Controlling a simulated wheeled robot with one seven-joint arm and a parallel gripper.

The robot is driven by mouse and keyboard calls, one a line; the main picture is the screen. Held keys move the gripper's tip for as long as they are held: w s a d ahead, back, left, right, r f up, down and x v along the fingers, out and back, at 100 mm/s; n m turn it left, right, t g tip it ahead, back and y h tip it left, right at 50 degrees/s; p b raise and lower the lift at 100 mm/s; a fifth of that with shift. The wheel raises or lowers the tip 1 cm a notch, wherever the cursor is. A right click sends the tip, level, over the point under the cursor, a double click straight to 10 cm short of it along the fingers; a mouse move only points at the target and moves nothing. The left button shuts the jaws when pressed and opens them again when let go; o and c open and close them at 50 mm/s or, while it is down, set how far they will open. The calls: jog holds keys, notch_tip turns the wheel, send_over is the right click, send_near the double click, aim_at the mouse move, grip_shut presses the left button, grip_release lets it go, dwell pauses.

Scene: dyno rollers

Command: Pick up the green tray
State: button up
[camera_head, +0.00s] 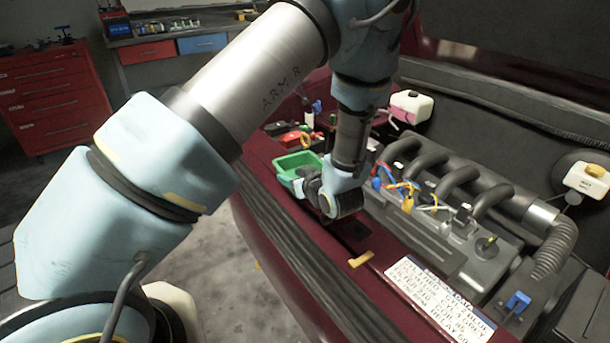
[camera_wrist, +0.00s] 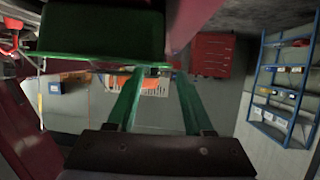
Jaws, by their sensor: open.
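The green tray (camera_head: 288,178) is a small open-topped tray near the red car's front edge, at the far side of my gripper (camera_head: 309,185). My gripper's dark body is close beside the tray and partly covers its near right side in the head view. In the wrist view the tray (camera_wrist: 100,35) fills the upper left, and my gripper (camera_wrist: 157,74) points up towards its lower edge. The two fingers are apart, with nothing visible between them. I cannot tell whether a finger touches the tray.
The engine (camera_head: 440,195) with its hoses and coloured wires is right of my gripper. Small bottles and red items (camera_head: 295,138) lie behind the tray. A red tool cabinet (camera_head: 55,98) is at the back left. A blue shelf rack (camera_wrist: 283,85) shows in the wrist view.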

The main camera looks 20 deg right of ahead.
aim_at(284, 174)
jog(key=shift+f+p+x, duration=0.2)
jog(key=shift+p+x, duration=0.3)
jog(key=shift+x, duration=0.75)
jog(key=shift+f+p+x, duration=0.15)
jog(key=shift+p+x, duration=0.35)
jog(key=shift+x, duration=0.8)
jog(key=shift+s+a, duration=0.15)
grip_shut()
